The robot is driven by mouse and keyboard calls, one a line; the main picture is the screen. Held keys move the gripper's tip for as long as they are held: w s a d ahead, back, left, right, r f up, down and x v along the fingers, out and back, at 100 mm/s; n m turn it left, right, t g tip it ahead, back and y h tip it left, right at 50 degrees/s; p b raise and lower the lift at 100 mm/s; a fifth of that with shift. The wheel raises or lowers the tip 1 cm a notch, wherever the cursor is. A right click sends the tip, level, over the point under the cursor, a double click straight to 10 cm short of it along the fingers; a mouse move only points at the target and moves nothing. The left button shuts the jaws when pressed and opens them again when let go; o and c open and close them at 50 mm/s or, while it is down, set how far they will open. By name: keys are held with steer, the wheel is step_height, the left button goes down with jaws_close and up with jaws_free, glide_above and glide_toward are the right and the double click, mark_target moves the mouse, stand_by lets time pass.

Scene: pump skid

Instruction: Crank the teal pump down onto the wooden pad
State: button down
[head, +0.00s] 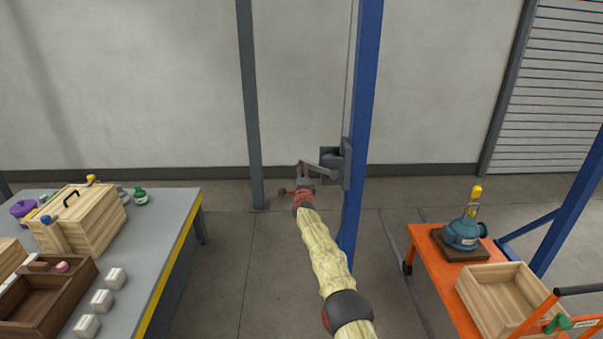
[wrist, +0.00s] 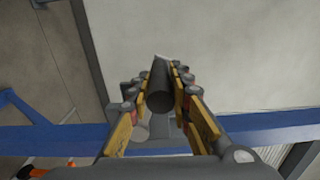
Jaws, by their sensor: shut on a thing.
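The teal pump (head: 461,235) is upright over the dark wooden pad (head: 478,256) on the orange cart at the right. I cannot tell whether its base touches the pad or hangs just above it. A yellow hook (head: 476,193) shows at the pump's top. The grey winch (head: 334,162) is fixed to the blue post, with its crank arm (head: 320,170) reaching left. My gripper (head: 302,170) is at the end of this arm. In the wrist view my gripper (wrist: 162,88) is shut on the grey crank handle (wrist: 160,86), which lies between the fingers.
The blue post (head: 362,100) stands beside my arm, and a grey post (head: 249,100) is to the left. A light wooden crate (head: 497,304) sits on the orange cart (head: 424,251). The grey workbench (head: 170,220) at the left holds boxes and small items. The floor between is clear.

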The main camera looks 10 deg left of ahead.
steer(key=shift+a+f+b, duration=0.15)
steer(key=shift+f+b, duration=0.2)
steer(key=shift+f, duration=0.6)
steer(key=c, duration=1.8)
jaws_free()
steer(key=shift+w, duration=0.1)
steer(key=shift+c, duration=0.2)
steer(key=shift+o, duration=1.1)
steer(key=shift+r, duration=0.1)
steer(key=shift+r, duration=0.2)
